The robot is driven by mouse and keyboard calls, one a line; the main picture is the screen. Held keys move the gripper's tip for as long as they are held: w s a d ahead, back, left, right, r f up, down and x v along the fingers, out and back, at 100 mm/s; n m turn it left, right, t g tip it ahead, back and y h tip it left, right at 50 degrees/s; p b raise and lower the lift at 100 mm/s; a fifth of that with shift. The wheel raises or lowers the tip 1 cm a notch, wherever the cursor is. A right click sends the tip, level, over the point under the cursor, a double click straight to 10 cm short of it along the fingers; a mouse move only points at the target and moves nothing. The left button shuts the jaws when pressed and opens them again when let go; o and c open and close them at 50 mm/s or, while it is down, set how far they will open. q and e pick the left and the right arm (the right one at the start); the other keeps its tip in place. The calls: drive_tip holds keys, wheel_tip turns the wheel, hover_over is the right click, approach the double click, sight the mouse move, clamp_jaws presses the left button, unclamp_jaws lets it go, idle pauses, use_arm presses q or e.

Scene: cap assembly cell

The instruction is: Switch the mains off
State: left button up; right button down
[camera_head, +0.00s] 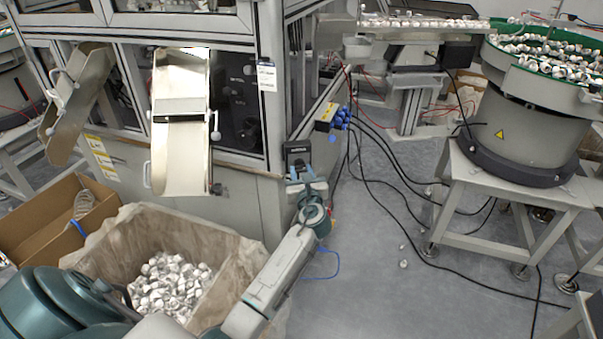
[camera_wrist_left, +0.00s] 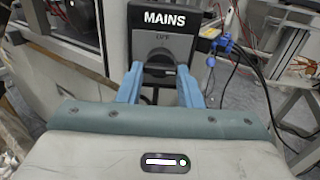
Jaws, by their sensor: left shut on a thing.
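The mains switch box (camera_head: 298,149) is a dark box on the corner of the grey machine cabinet. In the left wrist view its black plate (camera_wrist_left: 165,17) reads "MAINS", with smaller lettering below that looks like "OFF". My left gripper (camera_head: 306,180) reaches up to the box from below. In the left wrist view its blue fingers (camera_wrist_left: 160,80) stand either side of the dark switch knob (camera_wrist_left: 160,72) and are shut on it. The knob's exact turn is hard to read, as it is dark and partly hidden between the fingers. My right gripper is not in view.
A lined bin (camera_head: 235,250) of white caps stands below two metal chutes, beside a cardboard box (camera_head: 35,215). Blue connectors (camera_head: 341,117) and black cables hang right of the switch. A bowl feeder (camera_head: 525,105) stands at right; grey floor lies between.

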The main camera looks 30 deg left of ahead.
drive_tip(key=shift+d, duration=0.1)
use_arm(q)
drive_tip(key=shift+n, duration=0.4)
drive_tip(key=shift+f+n+b, duration=0.1)
drive_tip(key=shift+n+b, duration=0.2)
drive_tip(key=shift+n, duration=0.4)
drive_tip(key=n+b, duration=0.3)
drive_tip(key=n, duration=0.4)
drive_tip(key=n+b, duration=0.4)
drive_tip(key=n, duration=0.4)
drive_tip(key=shift+w+d+r+n, duration=0.1)
drive_tip(key=shift+d+r+n, duration=0.1)
drive_tip(key=shift+n, duration=0.1)
drive_tip(key=shift+b, duration=0.3)
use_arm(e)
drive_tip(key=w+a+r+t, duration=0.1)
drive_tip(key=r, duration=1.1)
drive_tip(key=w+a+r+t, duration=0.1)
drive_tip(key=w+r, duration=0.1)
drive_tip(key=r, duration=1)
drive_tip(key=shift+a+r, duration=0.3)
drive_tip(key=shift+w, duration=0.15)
use_arm(q)
drive_tip(key=o, duration=1)
drive_tip(key=shift+c, duration=0.2)
